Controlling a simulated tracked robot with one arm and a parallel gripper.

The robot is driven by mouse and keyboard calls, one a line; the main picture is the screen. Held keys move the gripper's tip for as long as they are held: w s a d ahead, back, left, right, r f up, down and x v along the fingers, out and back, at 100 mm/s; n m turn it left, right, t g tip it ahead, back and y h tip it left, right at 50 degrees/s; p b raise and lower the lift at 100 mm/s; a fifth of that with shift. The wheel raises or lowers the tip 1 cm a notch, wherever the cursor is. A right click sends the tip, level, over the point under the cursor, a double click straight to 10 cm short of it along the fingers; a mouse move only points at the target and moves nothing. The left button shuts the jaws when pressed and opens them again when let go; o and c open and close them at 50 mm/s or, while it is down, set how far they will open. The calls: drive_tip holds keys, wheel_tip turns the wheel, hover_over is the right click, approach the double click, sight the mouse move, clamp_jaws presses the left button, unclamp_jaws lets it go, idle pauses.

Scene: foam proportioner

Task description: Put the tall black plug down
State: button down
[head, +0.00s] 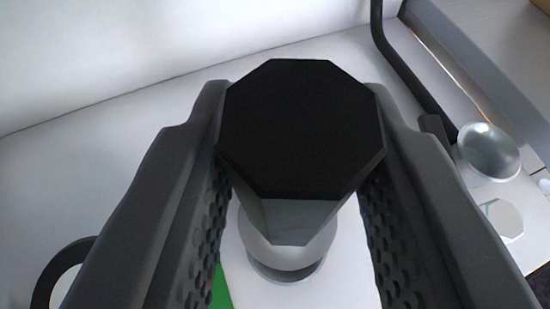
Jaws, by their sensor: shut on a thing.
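The tall black plug (301,125) is in the middle of the head view, seen from above, with a black octagonal top and facets narrowing downward. My gripper (298,160) is shut on it, with one dark, studded finger on each side. Below the plug is a pale round piece (283,252) with a darker ring under it. The plug hides the upper part of this piece, and I cannot tell whether the two touch.
A black ring (48,275) lies at lower left, and a green patch (220,290) shows beside the left finger. At right are a silvery dome (488,150), a white octagonal piece (503,219) and a black bent bar (405,70).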

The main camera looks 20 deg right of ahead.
sight(291, 237)
drive_tip(key=shift+f+b, duration=1.35)
drive_tip(key=shift+f, duration=0.3)
drive_tip(key=c, duration=1.1)
unclamp_jaws()
drive_tip(key=shift+w, duration=0.1)
drive_tip(key=b+v, duration=0.1)
drive_tip(key=v, duration=1.1)
drive_tip(key=shift+r+b, duration=0.15)
drive_tip(key=shift+b, duration=0.2)
